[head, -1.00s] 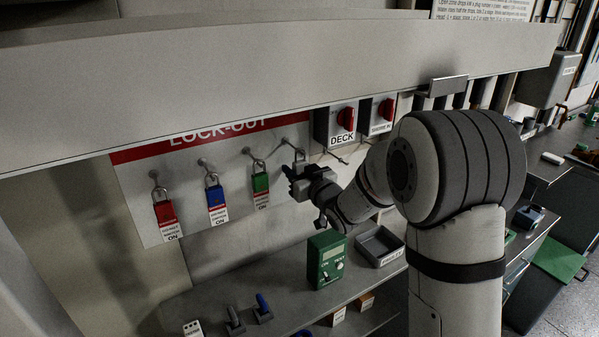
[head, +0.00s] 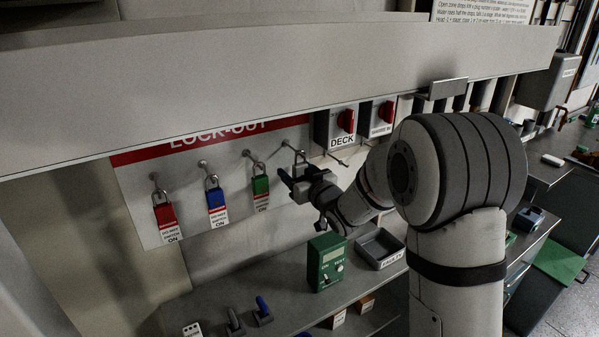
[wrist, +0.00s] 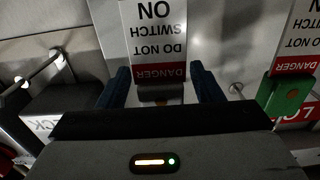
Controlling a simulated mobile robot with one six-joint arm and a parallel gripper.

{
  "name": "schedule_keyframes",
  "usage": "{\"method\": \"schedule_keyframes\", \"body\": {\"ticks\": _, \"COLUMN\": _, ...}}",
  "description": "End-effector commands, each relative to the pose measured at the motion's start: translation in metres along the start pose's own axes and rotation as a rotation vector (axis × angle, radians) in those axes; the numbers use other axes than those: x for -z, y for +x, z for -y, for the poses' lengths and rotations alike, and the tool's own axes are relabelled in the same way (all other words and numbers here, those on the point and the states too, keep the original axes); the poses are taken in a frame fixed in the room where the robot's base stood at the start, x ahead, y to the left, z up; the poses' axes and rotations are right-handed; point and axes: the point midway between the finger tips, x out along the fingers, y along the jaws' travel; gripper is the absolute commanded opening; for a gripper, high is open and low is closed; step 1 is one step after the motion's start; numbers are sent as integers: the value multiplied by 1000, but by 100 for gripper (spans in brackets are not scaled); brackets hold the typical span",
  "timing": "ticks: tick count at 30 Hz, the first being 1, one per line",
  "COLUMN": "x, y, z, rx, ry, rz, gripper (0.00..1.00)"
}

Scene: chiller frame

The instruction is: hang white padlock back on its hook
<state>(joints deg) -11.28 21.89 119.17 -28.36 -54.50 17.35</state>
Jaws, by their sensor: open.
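The white padlock's shackle (head: 300,157) shows at the fourth hook (head: 287,144) on the lock-out board, just above my gripper (head: 292,178). In the wrist view, the padlock's red-and-white danger tag (wrist: 157,40) lies between the two blue fingers of my gripper (wrist: 160,88), with a gap on each side. My gripper is open around the padlock. The padlock's body (wrist: 160,94) is mostly hidden by the gripper. The shackle appears to be on the hook, but I cannot tell exactly how it seats.
Red (head: 165,214), blue (head: 215,198) and green (head: 261,185) padlocks hang with tags to the left. Red rotary switches (head: 346,121) are to the right. A grey beam (head: 250,75) crosses above. A green tester (head: 327,261) and grey tray (head: 380,248) stand on the shelf below.

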Motion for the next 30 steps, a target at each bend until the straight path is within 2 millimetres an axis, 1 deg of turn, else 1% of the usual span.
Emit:
{"method": "schedule_keyframes", "body": {"ticks": 5, "x": -2, "y": -5, "z": 0, "rx": 0, "ry": 0, "rz": 1, "gripper": 60}}
{"method": "schedule_keyframes", "body": {"ticks": 8, "x": -2, "y": -17, "z": -1, "rx": -2, "ry": 0, "rz": 0, "gripper": 60}}
{"method": "schedule_keyframes", "body": {"ticks": 15, "x": -2, "y": -57, "z": -1, "rx": -2, "ry": -1, "rz": -1, "gripper": 60}}
{"method": "schedule_keyframes", "body": {"ticks": 18, "x": -1, "y": -68, "z": -2, "rx": -1, "ry": -1, "rz": -1, "gripper": 60}}
{"method": "schedule_keyframes", "body": {"ticks": 22, "x": 0, "y": -78, "z": -4, "rx": -15, "ry": -3, "rz": 11, "gripper": 60}}
{"method": "schedule_keyframes", "body": {"ticks": 26, "x": 1, "y": -92, "z": -17, "rx": -96, "ry": -17, "rz": 89, "gripper": 60}}
{"method": "schedule_keyframes", "body": {"ticks": 29, "x": -1, "y": -116, "z": -36, "rx": -207, "ry": -24, "rz": 205, "gripper": 60}}
{"method": "schedule_keyframes", "body": {"ticks": 30, "x": -3, "y": -130, "z": -43, "rx": -254, "ry": -23, "rz": 260, "gripper": 60}}
